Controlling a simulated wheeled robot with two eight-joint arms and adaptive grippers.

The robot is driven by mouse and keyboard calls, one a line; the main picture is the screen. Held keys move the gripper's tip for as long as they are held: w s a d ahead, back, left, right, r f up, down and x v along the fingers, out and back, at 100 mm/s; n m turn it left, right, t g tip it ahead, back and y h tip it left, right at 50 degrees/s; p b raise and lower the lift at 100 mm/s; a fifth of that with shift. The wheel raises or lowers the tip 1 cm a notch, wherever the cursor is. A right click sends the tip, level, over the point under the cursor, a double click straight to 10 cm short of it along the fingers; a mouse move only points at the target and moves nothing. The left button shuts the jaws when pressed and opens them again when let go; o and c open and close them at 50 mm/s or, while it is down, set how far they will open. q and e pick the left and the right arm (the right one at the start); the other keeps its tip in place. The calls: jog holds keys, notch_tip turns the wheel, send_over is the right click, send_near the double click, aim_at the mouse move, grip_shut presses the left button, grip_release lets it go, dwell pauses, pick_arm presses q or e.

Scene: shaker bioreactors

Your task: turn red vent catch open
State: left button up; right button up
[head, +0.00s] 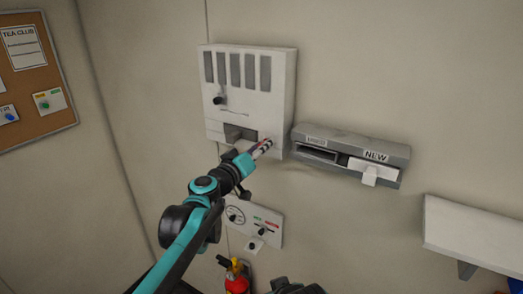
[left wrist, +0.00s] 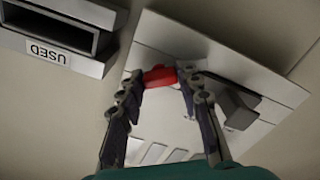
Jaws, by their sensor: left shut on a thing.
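A white wall-mounted unit (head: 283,85) with several grey slots on its front hangs on the wall in the head view. The red vent catch (left wrist: 160,75) shows in the left wrist view on the face of this unit. My left gripper (head: 265,147) reaches the unit's lower right corner in the head view. In the left wrist view its fingertips (left wrist: 162,84) sit on both sides of the red catch, and it is shut on the catch. In the head view the fingers mostly hide the catch.
A grey two-slot holder (head: 404,153) labelled USED and NEW is close to the right of my left gripper. A grey block (head: 238,133) sticks out of the unit's opening. Below are a small panel (head: 270,216) and a red extinguisher (head: 236,283). A white shelf (head: 475,232) is at right.

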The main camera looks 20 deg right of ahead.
pick_arm(q)
jog(key=n+b, duration=0.2)
jog(key=n, duration=0.9)
dwell(0.6)
jog(key=o, duration=1.2)
jog(key=shift+c, duration=0.2)
jog(key=v, duration=1.2)
jog(key=shift+a+f, duration=0.1)
jog(key=shift+f, duration=0.05)
